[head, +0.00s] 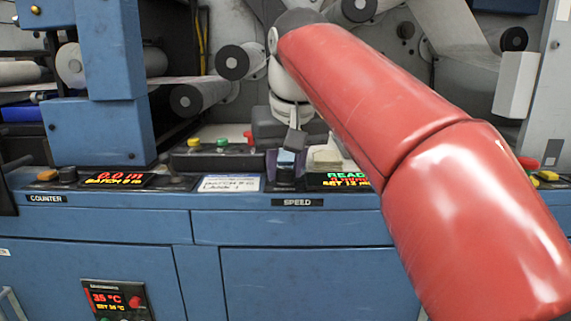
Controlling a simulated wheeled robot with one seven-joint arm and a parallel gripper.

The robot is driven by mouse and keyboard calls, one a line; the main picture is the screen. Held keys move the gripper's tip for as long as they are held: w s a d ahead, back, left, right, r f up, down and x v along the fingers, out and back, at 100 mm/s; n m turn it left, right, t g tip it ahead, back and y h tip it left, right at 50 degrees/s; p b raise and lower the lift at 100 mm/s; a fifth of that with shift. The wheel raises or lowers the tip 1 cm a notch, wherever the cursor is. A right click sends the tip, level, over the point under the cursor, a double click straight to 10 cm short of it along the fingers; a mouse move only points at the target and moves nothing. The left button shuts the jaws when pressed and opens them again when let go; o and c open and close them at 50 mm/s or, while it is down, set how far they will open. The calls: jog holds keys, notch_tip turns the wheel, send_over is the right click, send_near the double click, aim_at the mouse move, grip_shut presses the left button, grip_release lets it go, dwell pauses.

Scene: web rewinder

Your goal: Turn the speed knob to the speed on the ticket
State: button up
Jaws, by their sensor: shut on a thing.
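The speed knob (285,180) is a dark knob above the SPEED label (297,202) on the blue console, mostly hidden by my gripper. My gripper (288,161) reaches down from above and is shut on the knob. The ticket (230,183) is a white card with blue print just left of the knob; its text is too small to read surely. The speed display (345,181), right of the knob, shows green READY and a set line that looks like 12, partly hidden by my arm.
Left are the COUNTER display (117,180) and an orange button (46,175). Green (222,144) and yellow buttons sit on a raised box behind the ticket. Rollers (200,95) stand behind. A temperature panel (115,299) is low on the front. My red arm covers the right side.

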jog(key=m+h+p, duration=0.1)
jog(key=m, duration=0.2)
jog(key=m+h+p, duration=0.1)
jog(key=m+p, duration=0.1)
jog(key=shift+a+r+m, duration=0.2)
jog(key=shift+m, duration=0.2)
jog(key=m+h+p, duration=0.1)
jog(key=m+p, duration=0.1)
jog(key=m, duration=0.1)
jog(key=shift+w+a+g, duration=0.1)
jog(key=shift+g, duration=0.2)
jog(key=shift+f+m+h+p, duration=0.15)
jog(key=shift+m+h+p, duration=0.6)
jog(key=shift+m, duration=0.65)
jog(key=shift+g, duration=0.3)
jog(key=o, duration=0.7)
